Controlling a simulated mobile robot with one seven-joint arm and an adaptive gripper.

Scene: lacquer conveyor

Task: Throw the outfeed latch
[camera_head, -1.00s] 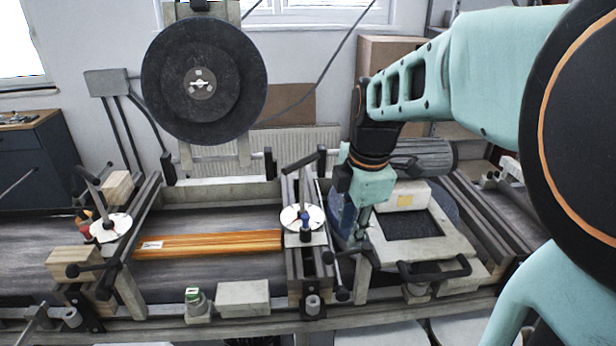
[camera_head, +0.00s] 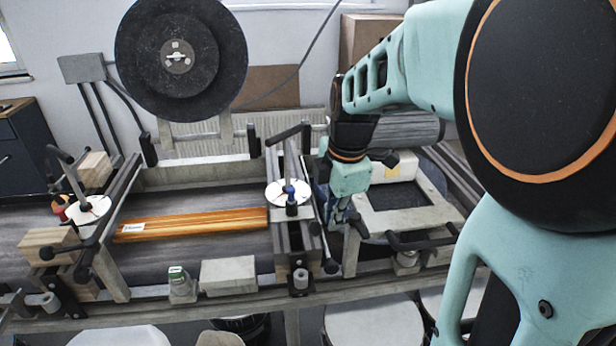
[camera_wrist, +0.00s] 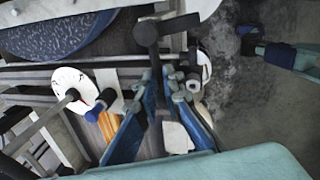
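The right-hand conveyor gate (camera_head: 287,236) has a white disc (camera_head: 280,194) with a blue knob and black handles. The disc also shows in the wrist view (camera_wrist: 72,88). A black T-shaped handle (camera_wrist: 165,28) stands at the fingertips in the wrist view, its stem running down between the two blue fingers. My gripper (camera_wrist: 165,85) is open around this stem; I cannot tell whether it touches. In the head view my gripper (camera_head: 343,212) is low, just right of the gate and its black knobs (camera_head: 331,266). No label marks which handle is the outfeed latch.
An orange wooden plank (camera_head: 195,224) lies on the belt left of the gate. A left gate has a white disc (camera_head: 88,211) and red knob. A framed dark-mesh panel (camera_head: 395,196) is right of my gripper. A large black reel (camera_head: 180,50) hangs behind.

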